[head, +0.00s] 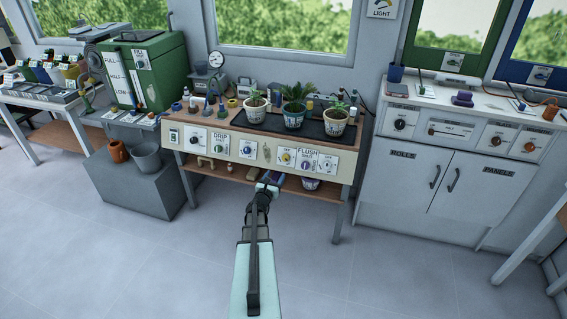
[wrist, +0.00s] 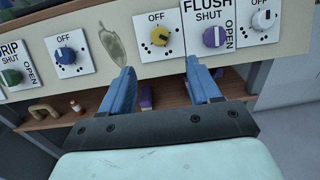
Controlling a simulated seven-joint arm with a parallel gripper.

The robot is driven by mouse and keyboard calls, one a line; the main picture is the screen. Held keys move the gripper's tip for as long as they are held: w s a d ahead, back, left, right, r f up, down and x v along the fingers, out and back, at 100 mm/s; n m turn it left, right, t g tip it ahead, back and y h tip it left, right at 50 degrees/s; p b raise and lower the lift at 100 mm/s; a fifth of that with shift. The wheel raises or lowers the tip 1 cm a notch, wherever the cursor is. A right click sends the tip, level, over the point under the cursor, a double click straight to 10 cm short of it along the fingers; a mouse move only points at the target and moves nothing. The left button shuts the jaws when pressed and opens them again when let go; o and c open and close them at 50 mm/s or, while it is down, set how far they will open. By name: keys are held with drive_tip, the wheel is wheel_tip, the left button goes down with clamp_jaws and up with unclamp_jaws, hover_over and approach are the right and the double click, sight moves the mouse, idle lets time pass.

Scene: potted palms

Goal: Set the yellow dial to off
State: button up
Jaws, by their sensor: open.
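The yellow dial (head: 285,157) is on a white plate on the front panel of the potting bench. In the wrist view the yellow dial (wrist: 162,38) sits under the word OFF, with black dots around its lower side. I cannot tell for sure which mark its pointer faces. My gripper (wrist: 160,66) is open and empty, with its two blue fingers below the dial, one to each side, apart from it. In the head view my gripper (head: 269,181) is in front of the bench, below the panel and slightly left of the dial.
Beside the yellow dial are a blue dial (wrist: 65,55) on the left and a purple FLUSH dial (wrist: 214,37) on the right. A white dial (wrist: 263,19) and green DRIP dial (wrist: 12,76) are further out. Potted palms (head: 295,107) stand above; a shelf (wrist: 70,117) lies below.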

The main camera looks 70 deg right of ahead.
sight(285, 159)
drive_tip(key=d, duration=1.2)
drive_tip(key=shift+s, duration=0.25)
drive_tip(key=shift+a, duration=0.1)
drive_tip(key=c, duration=1)
